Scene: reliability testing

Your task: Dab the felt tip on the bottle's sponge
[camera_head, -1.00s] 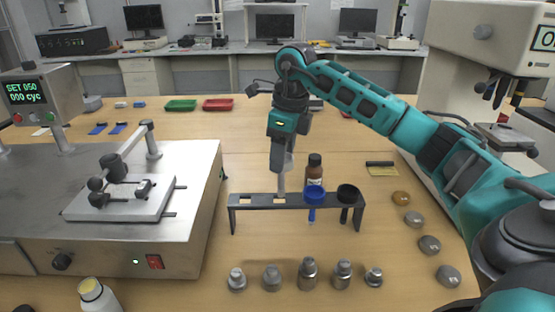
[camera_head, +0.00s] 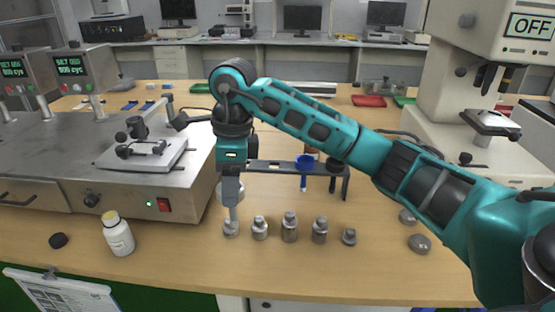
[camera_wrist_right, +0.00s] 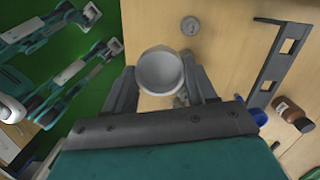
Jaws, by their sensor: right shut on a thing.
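My right gripper (camera_head: 231,192) is shut on a pale tool with a round, cup-like head (camera_wrist_right: 160,72) and a narrow stem below. In the head view the stem's lower end overlaps the leftmost metal weight, and the felt tip cannot be made out there. In the right wrist view the round head sits between the fingers (camera_wrist_right: 161,90). A white bottle (camera_head: 119,238) with a yellowish sponge top (camera_head: 110,215) stands upright and open, left of and nearer than the tool, apart from it. My left gripper is not in view.
A row of metal weights (camera_head: 289,227) stands right of the tool. Behind is a dark rack (camera_head: 268,167) holding a blue-topped tool (camera_head: 305,163). A black cap (camera_head: 58,240) lies left of the bottle. A tester (camera_head: 195,170) stands behind the bottle. Table between bottle and weights is clear.

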